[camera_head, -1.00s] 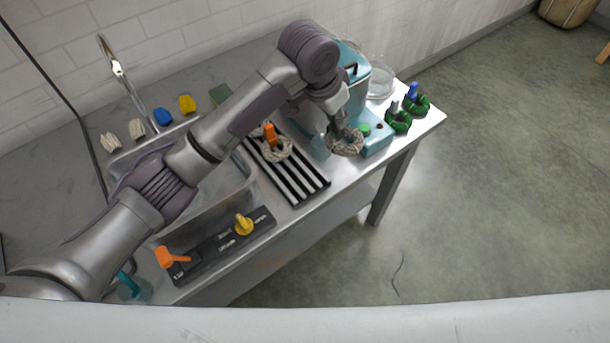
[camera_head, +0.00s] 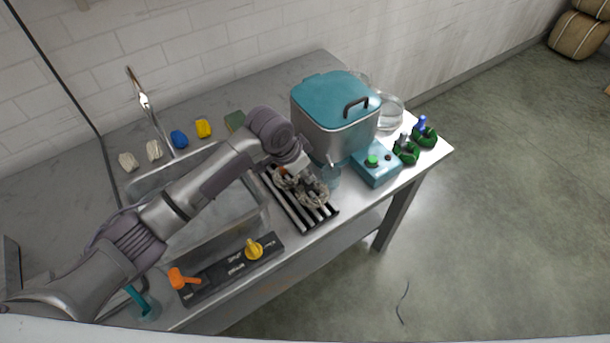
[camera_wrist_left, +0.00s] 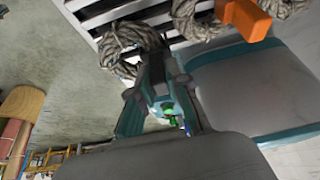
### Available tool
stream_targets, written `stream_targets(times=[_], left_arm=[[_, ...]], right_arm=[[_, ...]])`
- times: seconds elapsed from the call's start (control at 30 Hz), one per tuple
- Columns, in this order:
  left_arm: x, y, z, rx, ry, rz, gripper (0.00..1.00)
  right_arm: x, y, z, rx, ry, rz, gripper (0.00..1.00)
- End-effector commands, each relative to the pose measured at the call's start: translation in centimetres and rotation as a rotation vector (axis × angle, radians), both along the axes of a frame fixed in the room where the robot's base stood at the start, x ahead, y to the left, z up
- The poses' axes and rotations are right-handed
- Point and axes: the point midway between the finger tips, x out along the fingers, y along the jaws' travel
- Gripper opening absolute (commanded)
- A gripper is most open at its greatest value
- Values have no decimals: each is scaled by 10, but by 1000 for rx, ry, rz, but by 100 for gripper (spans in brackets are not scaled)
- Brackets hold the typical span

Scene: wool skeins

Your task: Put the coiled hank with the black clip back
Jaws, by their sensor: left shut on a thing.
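My left gripper (camera_head: 308,178) is shut on a coiled grey-beige hank (camera_head: 314,193), over the front right part of the black-and-white striped rack (camera_head: 322,217). The held hank also shows in the left wrist view (camera_wrist_left: 122,40), between the fingers (camera_wrist_left: 157,65). I cannot tell whether the hank touches the rack. A second, similar hank (camera_head: 281,181) lies on the rack, partly hidden by my arm. Its orange clip (camera_wrist_left: 246,17) shows in the left wrist view. My right gripper is not in view.
A teal-lidded pot (camera_head: 335,115) and a teal control box (camera_head: 376,168) stand right of the rack. Green hanks (camera_head: 406,152) lie further right. The sink (camera_head: 240,215) is left of the rack. A black strip (camera_head: 225,271) carries yellow and orange pieces at the front.

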Motion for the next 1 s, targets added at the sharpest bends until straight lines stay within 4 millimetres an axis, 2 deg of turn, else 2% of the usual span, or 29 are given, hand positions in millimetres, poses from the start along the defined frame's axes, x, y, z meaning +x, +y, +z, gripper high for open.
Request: stream_targets(times=[0.1, 0.2, 0.57, 0.6, 0.73, 1.0], left_arm=[[-1, 0, -17, 1, 4, 0, 0], [0, 0, -23, 1, 1, 0, 0], [0, -1, -28, 1, 1, 0, 0], [0, -1, -27, 0, 0, 0, 20], [0, 0, -27, 1, 1, 0, 41], [0, 0, -26, 1, 1, 0, 41]], right_arm=[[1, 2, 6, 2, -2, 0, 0], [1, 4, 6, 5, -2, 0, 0], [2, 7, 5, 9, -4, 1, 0], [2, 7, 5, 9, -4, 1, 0], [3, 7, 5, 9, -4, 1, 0], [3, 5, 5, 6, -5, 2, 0]])
